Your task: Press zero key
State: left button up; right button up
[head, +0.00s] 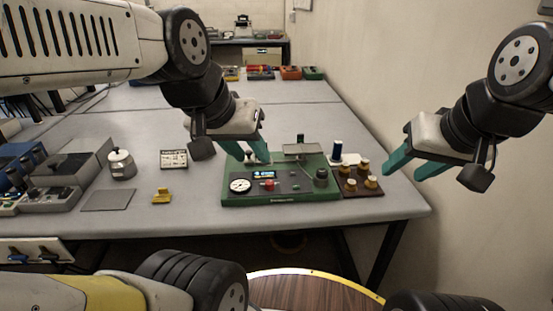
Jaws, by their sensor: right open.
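A green instrument (290,196) stands on the grey table, with a small lit display (263,174), a round dial gauge (240,185) and a small red part (269,185) on its front panel. I cannot make out which part is the zero key. My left gripper (254,158) has teal fingers pointing down over the back left of the instrument and hides part of it. I cannot tell whether its tips touch, or how far its fingers are apart. My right gripper (400,174) is open and empty, in the air right of the instrument, past the brown block.
A brown block (362,190) with several brass-coloured weights stands right of the instrument. A white-topped pot (121,164), a yellow piece (162,196), a framed card (174,159) and a grey flat plate (108,200) lie to the left. A wall borders the table's right side.

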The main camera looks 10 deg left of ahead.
dwell(0.4)
pick_arm(q)
grip_shut()
dwell(1.6)
